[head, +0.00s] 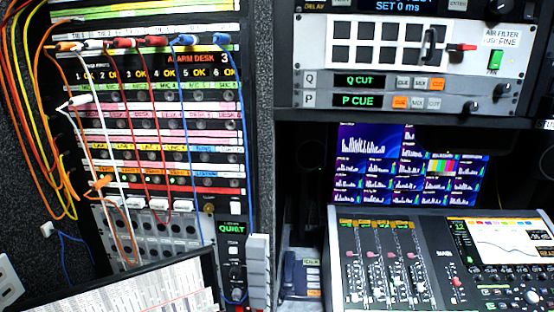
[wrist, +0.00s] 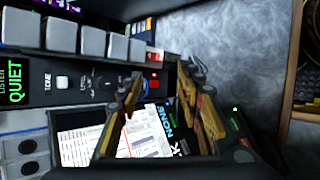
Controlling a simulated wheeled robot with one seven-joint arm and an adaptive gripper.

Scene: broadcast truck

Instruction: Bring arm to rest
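My gripper (wrist: 164,82) shows only in the wrist view, with its two yellow-and-black fingers apart and a gap between them. I see nothing held in the gap. The fingers are in front of the lower part of the rack, near the panel with the green QUIET display (wrist: 14,80) and a tilted screen (wrist: 85,145). I cannot tell whether they touch anything. In the head view neither my arm nor my gripper is in view; the QUIET display (head: 232,228) and the screen (head: 130,288) show at the lower left.
A patch panel (head: 160,105) with several coloured cables hanging from it fills the left. A mixing console (head: 440,265) stands at the lower right, below a monitor (head: 410,165). Rack units (head: 375,45) are above. Grey surface (wrist: 245,50) is bare at right in the wrist view.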

